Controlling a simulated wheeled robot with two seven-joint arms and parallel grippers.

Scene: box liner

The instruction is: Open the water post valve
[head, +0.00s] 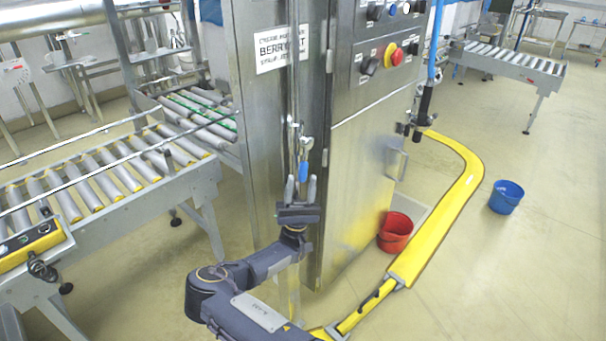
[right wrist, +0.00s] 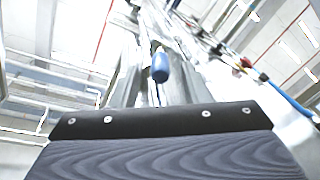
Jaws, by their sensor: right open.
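The valve shows as a small blue handle (head: 303,170) on a thin vertical pipe (head: 294,75) at the corner of the steel cabinet. The handle hangs down below a metal fitting. My right gripper (head: 300,184) points up just below the handle, its two fingers apart and empty. The handle's lower end appears close to the fingertips; I cannot tell whether they touch. In the right wrist view the blue handle (right wrist: 160,66) is ahead, slightly left of centre, above the dark gripper body. My left gripper is not in view.
The steel cabinet (head: 365,170) with a knob panel (head: 385,55) stands right behind the pipe. A roller conveyor (head: 100,180) is at left. A red bucket (head: 395,232), a yellow floor barrier (head: 440,220) and a blue bucket (head: 506,197) are at right.

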